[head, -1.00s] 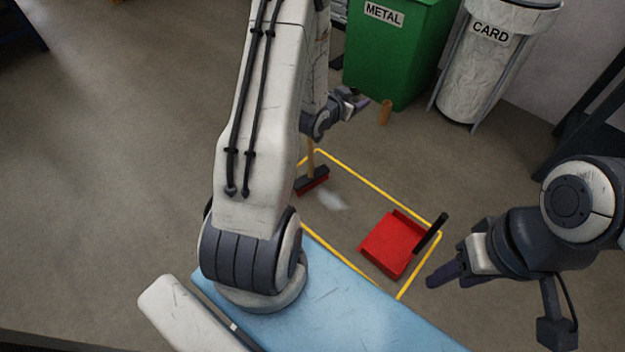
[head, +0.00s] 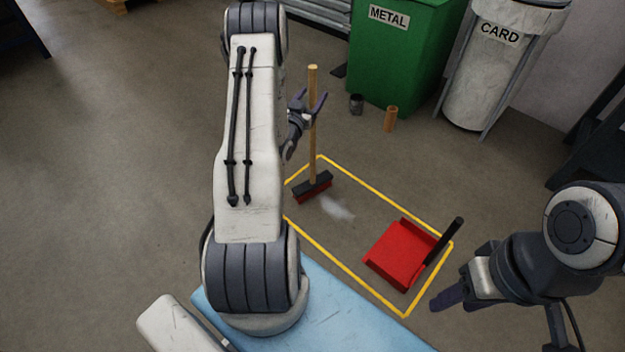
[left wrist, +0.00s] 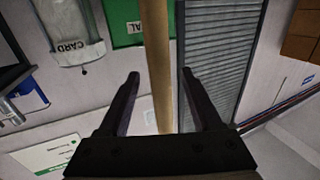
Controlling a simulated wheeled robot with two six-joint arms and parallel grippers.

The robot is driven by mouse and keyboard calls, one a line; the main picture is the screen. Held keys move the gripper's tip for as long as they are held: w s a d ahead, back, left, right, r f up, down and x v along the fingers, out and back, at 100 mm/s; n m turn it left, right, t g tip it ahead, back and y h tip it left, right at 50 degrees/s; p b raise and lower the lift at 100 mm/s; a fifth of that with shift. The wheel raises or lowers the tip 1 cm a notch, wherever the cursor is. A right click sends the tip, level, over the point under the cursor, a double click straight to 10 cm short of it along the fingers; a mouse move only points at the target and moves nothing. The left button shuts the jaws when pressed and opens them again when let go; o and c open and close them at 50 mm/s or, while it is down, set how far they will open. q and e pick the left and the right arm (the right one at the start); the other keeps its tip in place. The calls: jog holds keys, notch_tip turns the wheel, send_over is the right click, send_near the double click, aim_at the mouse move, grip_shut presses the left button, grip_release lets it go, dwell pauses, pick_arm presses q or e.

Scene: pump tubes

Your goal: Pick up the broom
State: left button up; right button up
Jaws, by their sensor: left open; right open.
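The broom (head: 313,140) stands upright inside the yellow floor outline, with a pale wooden handle and a dark head (head: 312,187) with red bristles. My left gripper (head: 308,101) is open at the upper part of the handle, its fingers on either side of it in the head view. In the left wrist view the handle (left wrist: 157,65) runs down between the two open fingers (left wrist: 160,88); contact is not visible. My right gripper (head: 450,290) is open and empty, right of the red dustpan.
The red dustpan (head: 400,253) with a dark handle lies in the yellow outline (head: 350,259), near a pale dust patch (head: 337,209). A brown cylinder (head: 390,118) and a dark can (head: 356,104) stand before the green METAL bin (head: 398,60). The CARD bin (head: 487,75) is right.

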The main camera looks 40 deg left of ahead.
pick_arm(q)
jog(key=w, duration=0.1)
jog(key=w+f+b, duration=0.1)
jog(key=shift+w+a, duration=0.35)
jog(key=shift+a, duration=0.05)
jog(key=shift+w+a+r, duration=0.15)
jog(key=shift+w+a, duration=0.05)
jog(key=shift+w, duration=0.3)
grip_shut()
jog(key=shift+r, duration=0.1)
pick_arm(e)
notch_tip(320, 180, down, 2)
jog(key=shift+f, duration=0.1)
pick_arm(q)
jog(key=shift+r, duration=0.1)
